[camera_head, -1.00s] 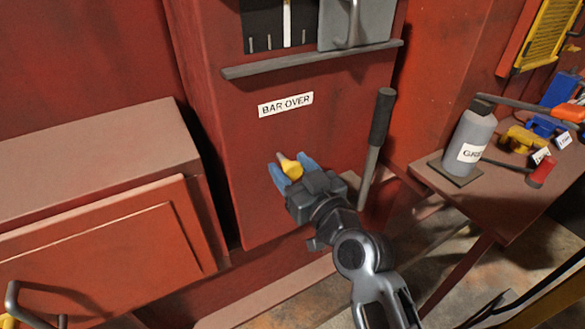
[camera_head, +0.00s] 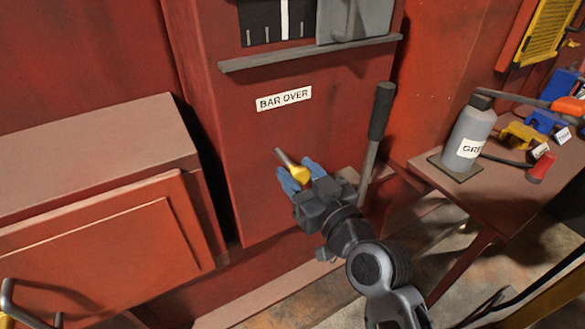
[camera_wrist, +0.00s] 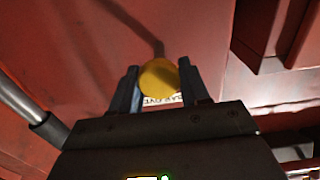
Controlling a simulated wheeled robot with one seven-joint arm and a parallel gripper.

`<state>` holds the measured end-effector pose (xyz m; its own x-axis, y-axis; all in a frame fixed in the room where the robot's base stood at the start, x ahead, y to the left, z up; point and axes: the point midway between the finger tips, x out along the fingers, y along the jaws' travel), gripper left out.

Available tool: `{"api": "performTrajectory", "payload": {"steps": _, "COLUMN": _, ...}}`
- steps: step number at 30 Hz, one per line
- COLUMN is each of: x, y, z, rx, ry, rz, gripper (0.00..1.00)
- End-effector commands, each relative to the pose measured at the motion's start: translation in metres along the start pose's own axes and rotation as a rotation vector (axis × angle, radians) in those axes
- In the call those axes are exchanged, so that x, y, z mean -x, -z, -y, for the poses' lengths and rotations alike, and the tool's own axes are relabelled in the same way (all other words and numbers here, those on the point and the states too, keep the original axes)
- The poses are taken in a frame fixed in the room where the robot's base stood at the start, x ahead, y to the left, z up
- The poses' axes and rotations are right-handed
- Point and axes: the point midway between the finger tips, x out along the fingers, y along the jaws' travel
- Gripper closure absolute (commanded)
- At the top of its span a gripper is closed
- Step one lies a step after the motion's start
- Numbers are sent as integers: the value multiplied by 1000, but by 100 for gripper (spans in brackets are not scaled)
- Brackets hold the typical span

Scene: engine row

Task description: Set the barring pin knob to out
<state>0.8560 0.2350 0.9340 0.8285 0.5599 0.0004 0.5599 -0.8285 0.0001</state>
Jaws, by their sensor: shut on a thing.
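The barring pin knob is yellow (camera_head: 299,173) on a grey metal shaft (camera_head: 283,157) below the white "BAR OVER" label (camera_head: 284,99) on the red cabinet. My gripper (camera_head: 301,175) has its blue fingertips on either side of the knob and is shut on it. A length of the shaft shows between the knob and the panel. In the wrist view the round yellow knob (camera_wrist: 159,77) sits between the two fingers (camera_wrist: 157,88) and covers part of the label.
An upright lever with a dark grip (camera_head: 380,112) stands just right of my gripper. A ledge (camera_head: 310,54) crosses the cabinet above the label. A grey bottle (camera_head: 468,133) and tools lie on a bench at right. A red box (camera_head: 100,235) is at left.

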Motion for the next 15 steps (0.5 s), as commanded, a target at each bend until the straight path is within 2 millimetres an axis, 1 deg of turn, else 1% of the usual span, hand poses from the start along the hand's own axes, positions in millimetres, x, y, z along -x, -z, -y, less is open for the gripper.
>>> {"api": "performTrajectory", "payload": {"steps": 1, "x": 4, "y": -2, "z": -1, "rx": 1, "ry": -2, "rz": 2, "gripper": 100}}
{"api": "performTrajectory", "payload": {"steps": 3, "x": 6, "y": -1, "z": 0, "rx": 1, "ry": -1, "rz": 2, "gripper": 100}}
{"api": "performTrajectory", "payload": {"steps": 10, "x": 6, "y": 0, "z": 0, "rx": 0, "ry": -1, "rz": 1, "gripper": 100}}
{"api": "performTrajectory", "payload": {"steps": 11, "x": 6, "y": 0, "z": 0, "rx": 0, "ry": -1, "rz": 1, "gripper": 54}}
{"api": "performTrajectory", "payload": {"steps": 15, "x": 6, "y": 0, "z": 0, "rx": 0, "ry": -1, "rz": 1, "gripper": 41}}
